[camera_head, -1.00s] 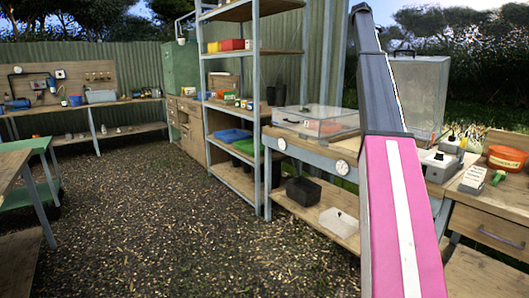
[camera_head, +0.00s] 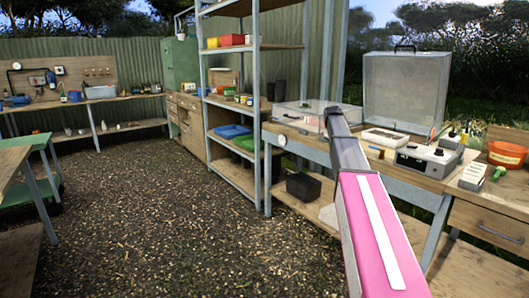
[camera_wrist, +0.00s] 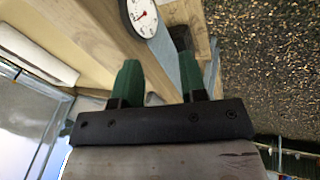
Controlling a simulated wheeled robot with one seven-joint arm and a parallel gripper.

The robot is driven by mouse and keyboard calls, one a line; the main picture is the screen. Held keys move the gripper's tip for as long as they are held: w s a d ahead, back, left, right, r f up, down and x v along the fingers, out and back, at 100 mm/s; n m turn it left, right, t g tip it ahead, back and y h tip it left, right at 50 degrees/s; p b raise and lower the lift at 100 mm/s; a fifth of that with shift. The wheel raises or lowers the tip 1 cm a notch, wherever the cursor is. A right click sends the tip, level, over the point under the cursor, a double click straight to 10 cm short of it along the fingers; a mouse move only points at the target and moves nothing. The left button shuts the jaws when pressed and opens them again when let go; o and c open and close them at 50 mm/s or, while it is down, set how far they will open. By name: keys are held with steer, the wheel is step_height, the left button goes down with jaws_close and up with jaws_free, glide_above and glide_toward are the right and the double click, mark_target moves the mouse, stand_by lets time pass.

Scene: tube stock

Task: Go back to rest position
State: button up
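My gripper (camera_wrist: 158,75) shows in the wrist view as two green fingers on a dark mount. The fingers stand apart with nothing held between them, so it is open. A round white dial (camera_wrist: 140,14) and pale wooden bench boards lie beyond the fingertips, with dark chip-covered ground to the right. In the head view my pink and grey arm reaches up from the bottom toward the workbench (camera_head: 318,152). The gripper itself is hidden there behind the arm.
The workbench holds a low clear box (camera_head: 300,113), a tall clear case (camera_head: 405,88) and a grey device (camera_head: 428,158). An orange bowl (camera_head: 507,154) stands at right. A shelf rack (camera_head: 257,110) is left of the bench. The ground (camera_head: 165,210) at centre-left is clear.

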steer(key=s+a+f+m+g+y, duration=0.1)
steer(key=s+a+f, duration=0.4)
steer(key=s+f, duration=0.45)
steer(key=s+a+f+m, duration=0.1)
steer(key=s+a+f, duration=0.3)
steer(key=s+f, duration=0.6)
steer(key=s+a+f+m, duration=0.1)
steer(key=s+a+f, duration=0.1)
steer(key=s+f, duration=0.2)
steer(key=s+a+f+g+y, duration=0.1)
steer(key=s+a+f, duration=0.2)
steer(key=s, duration=0.8)
steer(key=s+a+f+m+g+y, duration=0.1)
steer(key=s+a+f, duration=0.1)
steer(key=s+f, duration=0.4)
steer(key=shift+s+a+f+m, duration=0.3)
steer(key=shift+s+a, duration=0.05)
steer(key=shift+s, duration=0.9)
